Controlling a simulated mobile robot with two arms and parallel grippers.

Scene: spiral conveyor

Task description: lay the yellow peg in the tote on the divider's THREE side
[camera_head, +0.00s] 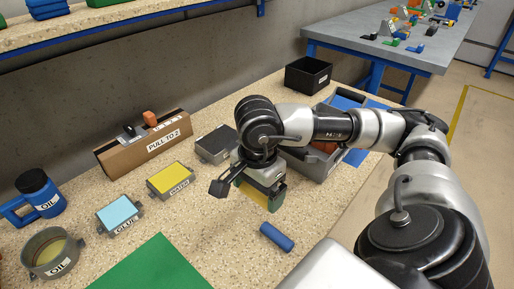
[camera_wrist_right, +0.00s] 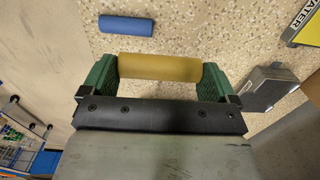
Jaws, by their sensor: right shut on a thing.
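The yellow peg (camera_wrist_right: 160,67) lies crosswise between the green fingers of my right gripper (camera_wrist_right: 158,78) in the right wrist view, held at both ends. In the head view my right gripper (camera_head: 262,190) is over the worktop, and its fingers mostly hide the peg. A grey tote (camera_head: 325,167) stands behind and to the right of the gripper, partly covered by my right arm. An orange-red thing shows inside it. The divider and any THREE marking cannot be made out. My left gripper is not in view.
A blue peg (camera_head: 277,237) lies on the worktop near the gripper. A black bin (camera_head: 307,75) stands behind. A green mat (camera_head: 152,268) lies in front.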

